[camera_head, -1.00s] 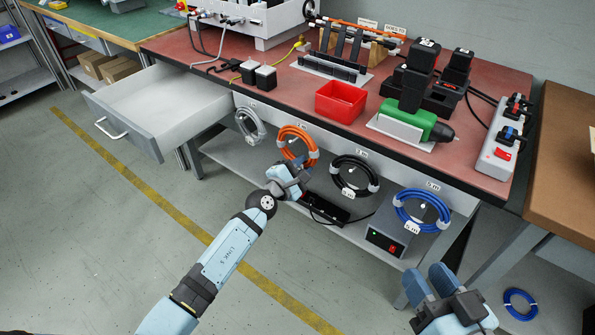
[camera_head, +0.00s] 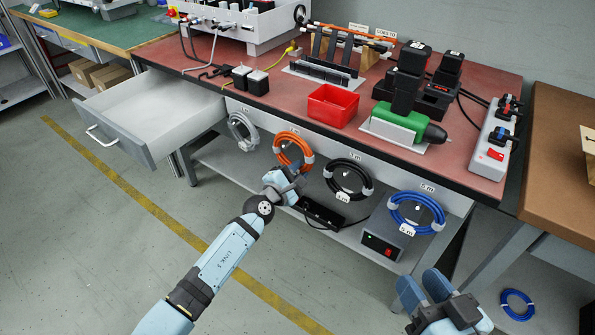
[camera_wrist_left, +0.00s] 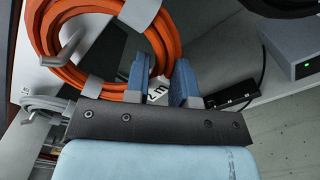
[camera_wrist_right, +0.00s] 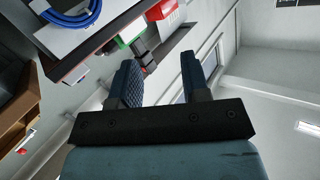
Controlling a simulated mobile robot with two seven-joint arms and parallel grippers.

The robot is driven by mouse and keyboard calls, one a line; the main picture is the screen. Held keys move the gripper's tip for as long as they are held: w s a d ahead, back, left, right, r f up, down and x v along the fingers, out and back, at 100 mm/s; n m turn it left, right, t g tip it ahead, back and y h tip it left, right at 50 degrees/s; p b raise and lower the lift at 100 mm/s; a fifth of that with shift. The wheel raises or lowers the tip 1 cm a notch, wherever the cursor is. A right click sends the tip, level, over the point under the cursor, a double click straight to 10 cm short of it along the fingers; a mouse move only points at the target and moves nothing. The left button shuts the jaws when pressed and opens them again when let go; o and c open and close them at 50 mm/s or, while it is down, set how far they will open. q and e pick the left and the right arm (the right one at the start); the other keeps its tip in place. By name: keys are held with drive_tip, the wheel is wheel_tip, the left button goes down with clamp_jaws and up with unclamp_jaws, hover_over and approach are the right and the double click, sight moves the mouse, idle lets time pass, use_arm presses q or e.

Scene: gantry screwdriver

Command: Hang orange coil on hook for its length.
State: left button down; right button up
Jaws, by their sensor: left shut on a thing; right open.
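The orange coil (camera_head: 278,151) is at the front rail of the red bench, between the grey and black coils. My left gripper (camera_head: 291,176) is shut on the lower part of the coil. In the left wrist view the orange coil (camera_wrist_left: 47,47) runs between the fingers (camera_wrist_left: 163,78), and its white tag hangs there, partly hidden. A grey hook (camera_wrist_left: 68,46) crosses in front of the coil's band there; I cannot tell whether it bears the coil's weight. My right gripper (camera_head: 425,287) is open and empty, low at the right, apart from the bench.
A grey coil (camera_head: 238,135), black coil (camera_head: 329,180) and blue coil (camera_head: 395,215) hang along the rail. Below is a shelf (camera_head: 225,165) with a grey box (camera_head: 379,247). An open drawer (camera_head: 125,135) juts out at left. Another blue coil (camera_head: 505,302) lies low at right.

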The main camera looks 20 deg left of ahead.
use_arm(q)
drive_tip(key=c, duration=0.9)
unclamp_jaws()
use_arm(e)
drive_tip(key=shift+w+r, duration=0.1)
use_arm(q)
drive_tip(key=shift+s+a, duration=0.1)
drive_tip(key=shift+s, duration=0.1)
drive_tip(key=p+v, duration=0.3)
drive_tip(key=v, duration=1)
drive_tip(key=shift+s, duration=0.2)
use_arm(e)
wheel_tip(320, 180, up, 5)
drive_tip(key=shift+d+t, duration=0.15)
drive_tip(key=shift+t, duration=0.95)
